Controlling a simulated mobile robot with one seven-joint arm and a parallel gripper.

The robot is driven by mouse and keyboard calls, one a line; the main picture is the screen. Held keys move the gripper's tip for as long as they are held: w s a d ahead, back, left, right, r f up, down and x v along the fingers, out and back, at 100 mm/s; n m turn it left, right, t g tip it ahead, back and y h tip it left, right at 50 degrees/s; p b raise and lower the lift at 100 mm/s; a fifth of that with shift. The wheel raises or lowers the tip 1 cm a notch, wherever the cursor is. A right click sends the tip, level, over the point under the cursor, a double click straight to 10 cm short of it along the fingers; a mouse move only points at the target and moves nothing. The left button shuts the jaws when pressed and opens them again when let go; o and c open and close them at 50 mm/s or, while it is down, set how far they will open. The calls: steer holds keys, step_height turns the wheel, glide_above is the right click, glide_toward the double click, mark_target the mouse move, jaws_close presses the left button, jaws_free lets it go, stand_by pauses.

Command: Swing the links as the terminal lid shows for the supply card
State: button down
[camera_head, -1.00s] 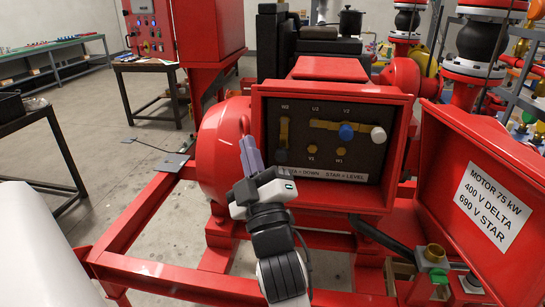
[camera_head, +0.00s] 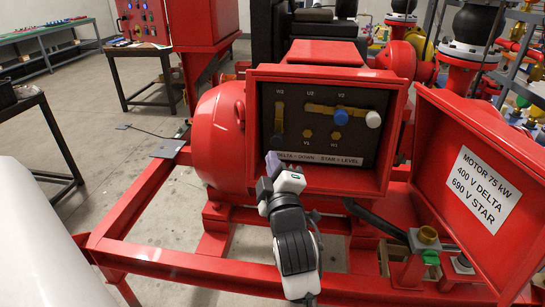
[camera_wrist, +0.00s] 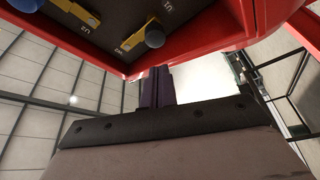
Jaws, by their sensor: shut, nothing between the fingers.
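The open red terminal box (camera_head: 325,187) has brass links on a dark panel. Level brass (camera_head: 322,110) runs from U2 past V2, with a blue knob (camera_head: 341,117) and a white knob (camera_head: 373,119). Lower terminals (camera_head: 308,133) stand bare. The open lid (camera_head: 487,190) reads MOTOR 75 kW, 400 V DELTA, 690 V STAR. My gripper (camera_head: 272,160) is shut and empty near the box's lower left corner, below its rim in the wrist view (camera_wrist: 157,88). I cannot make out the supply card.
A label (camera_head: 318,159) reads DELTA = DOWN, STAR = LEVEL. Red skid rails (camera_head: 135,205) run in front and left.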

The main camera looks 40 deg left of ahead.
mark_target(277, 140)
steer(key=p+x, duration=0.2)
steer(key=x, duration=0.5)
steer(key=shift+w+p, duration=0.2)
steer(key=shift+p, duration=0.15)
steer(key=shift+w+n+b, duration=0.15)
steer(key=shift+n+b, duration=0.25)
steer(key=shift+n, duration=0.1)
steer(key=shift+w+d+f+n+g+b, duration=0.1)
steer(key=shift+d+n+g+b, duration=0.2)
steer(key=shift+n+b, duration=0.15)
steer(key=shift+w+d+n+g+h+b, duration=0.2)
steer(key=shift+d+n+b, duration=0.2)
steer(key=shift+n, duration=0.25)
steer(key=shift+w+d+n+g+h+b, duration=0.25)
steer(key=shift+n+b, duration=0.15)
steer(key=shift+n, duration=0.2)
steer(key=w+d+r+n+h, duration=0.2)
steer(key=d+r+n+h, duration=0.3)
steer(key=n, duration=0.6)
steer(key=shift+w, duration=0.4)
steer(key=shift+n+g, duration=0.25)
steer(key=shift+n, duration=0.05)
